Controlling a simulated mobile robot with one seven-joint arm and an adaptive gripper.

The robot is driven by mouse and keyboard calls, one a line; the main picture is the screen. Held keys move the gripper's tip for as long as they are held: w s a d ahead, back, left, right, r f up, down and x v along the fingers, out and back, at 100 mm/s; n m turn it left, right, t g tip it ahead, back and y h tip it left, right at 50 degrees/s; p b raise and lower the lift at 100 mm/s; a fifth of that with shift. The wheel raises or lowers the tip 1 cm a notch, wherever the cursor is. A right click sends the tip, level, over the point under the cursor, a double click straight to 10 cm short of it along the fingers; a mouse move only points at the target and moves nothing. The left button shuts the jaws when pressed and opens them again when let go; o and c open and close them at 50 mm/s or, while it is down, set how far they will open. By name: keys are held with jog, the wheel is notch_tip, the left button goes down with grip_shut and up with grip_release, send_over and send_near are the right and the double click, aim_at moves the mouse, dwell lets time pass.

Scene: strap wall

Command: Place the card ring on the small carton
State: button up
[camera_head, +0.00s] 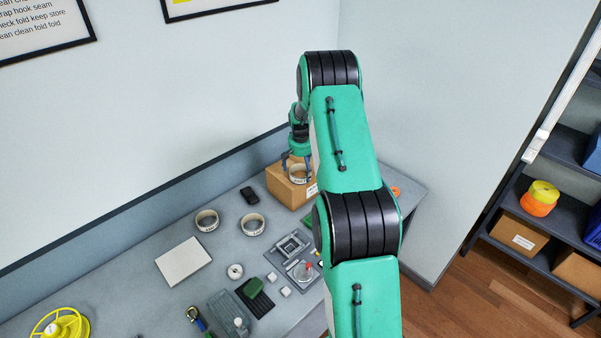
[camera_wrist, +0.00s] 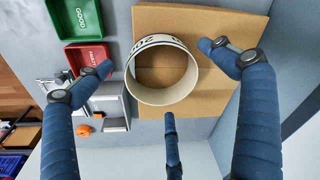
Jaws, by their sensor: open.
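The card ring (camera_wrist: 162,97) is a white band with dark printing, seen from above in the wrist view. It shows over the top of the brown small carton (camera_wrist: 222,100), towards the carton's left side. In the head view the ring (camera_head: 299,175) sits at the top of the carton (camera_head: 285,188), near the wall. My gripper (camera_head: 297,158) is over the carton, pointing down. In the wrist view its three fingers (camera_wrist: 158,75) are spread around the ring, with gaps between them and the band. Whether the ring rests flat is hard to tell.
Two similar rings (camera_head: 207,220) (camera_head: 252,224) lie on the grey bench (camera_head: 215,255). A green tray (camera_wrist: 75,18) and a red tray (camera_wrist: 86,55) lie beside the carton. A white panel (camera_head: 183,261), a grey fixture (camera_head: 291,246) and small tools crowd the bench. The wall is close behind the carton.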

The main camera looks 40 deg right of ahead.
notch_tip(320, 180, up, 10)
jog(key=b, duration=0.1)
jog(key=shift+s+a, duration=0.45)
dwell(0.3)
jog(key=s+a+r+n+t, duration=0.1)
jog(key=s+a+r, duration=0.3)
jog(key=a+r, duration=0.55)
jog(key=s+a+r+n+t, duration=0.1)
jog(key=s+a+r+n, duration=0.15)
jog(key=a+r, duration=0.7)
jog(key=s+a+r+n, duration=0.1)
jog(key=s+a+r, duration=0.3)
jog(key=a+r, duration=0.55)
jog(key=s+a+r+n+t, duration=0.1)
jog(key=s+a+r+n, duration=0.15)
jog(key=s+a, duration=1)
jog(key=s+a+f+n, duration=0.1)
jog(key=s+a, duration=0.3)
jog(key=s, duration=0.4)
jog(key=s+a+f+n+t+y, duration=0.1)
jog(key=s+a, duration=0.4)
jog(key=s, duration=0.2)
jog(key=shift+s+a+t, duration=0.2)
jog(key=shift+s+t, duration=0.1)
jog(key=shift+s, duration=0.1)
